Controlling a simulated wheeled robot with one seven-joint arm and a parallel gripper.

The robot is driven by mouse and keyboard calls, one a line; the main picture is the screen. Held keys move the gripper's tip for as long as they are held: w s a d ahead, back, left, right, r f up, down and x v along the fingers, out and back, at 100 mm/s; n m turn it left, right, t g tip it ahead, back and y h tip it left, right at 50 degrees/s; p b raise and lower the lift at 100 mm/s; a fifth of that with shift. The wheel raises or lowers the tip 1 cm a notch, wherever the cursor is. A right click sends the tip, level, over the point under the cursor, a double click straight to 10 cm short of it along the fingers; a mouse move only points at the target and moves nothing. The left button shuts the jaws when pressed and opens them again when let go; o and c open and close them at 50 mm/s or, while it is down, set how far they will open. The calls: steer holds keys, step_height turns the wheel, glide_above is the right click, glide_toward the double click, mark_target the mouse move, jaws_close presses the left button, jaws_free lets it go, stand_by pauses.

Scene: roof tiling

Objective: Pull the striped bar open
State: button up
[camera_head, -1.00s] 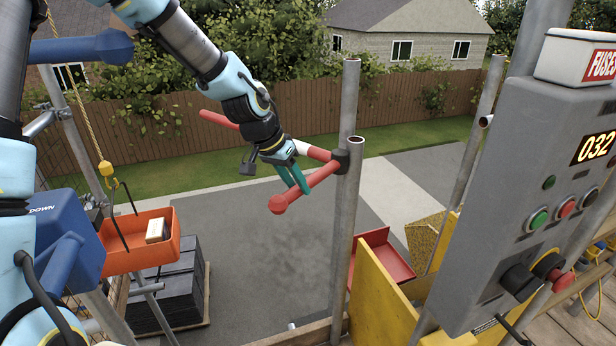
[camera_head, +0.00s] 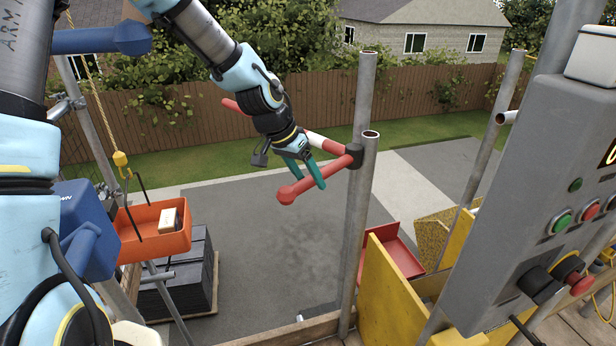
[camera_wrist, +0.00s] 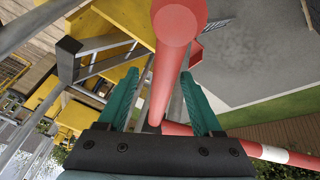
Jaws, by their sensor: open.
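The striped bar (camera_head: 318,141), red with a white band, runs from the back left to a dark joint on an upright steel post. A plain red arm with a round knob (camera_head: 287,195) reaches from the same joint toward the camera. My gripper (camera_head: 307,182) is open, with teal fingers on either side of this red arm. In the wrist view the red arm (camera_wrist: 166,85) passes between the open fingers, its round end at the top. The striped bar (camera_wrist: 270,153) with its white band shows at lower right, partly hidden by my gripper. I cannot tell whether either finger touches the red arm.
The steel post (camera_head: 362,215) stands right of my gripper. A grey control panel (camera_head: 545,190) with buttons fills the right. An orange tray (camera_head: 150,245) hangs at left above stacked dark tiles (camera_head: 182,285). A yellow chute (camera_head: 385,295) stands at lower right. Open air surrounds the bar's left side.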

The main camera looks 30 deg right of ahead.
steer(key=b+v, duration=0.1)
steer(key=v, duration=0.9)
steer(key=shift+r+b, duration=0.35)
steer(key=shift+r, duration=0.05)
steer(key=shift+a, duration=0.15)
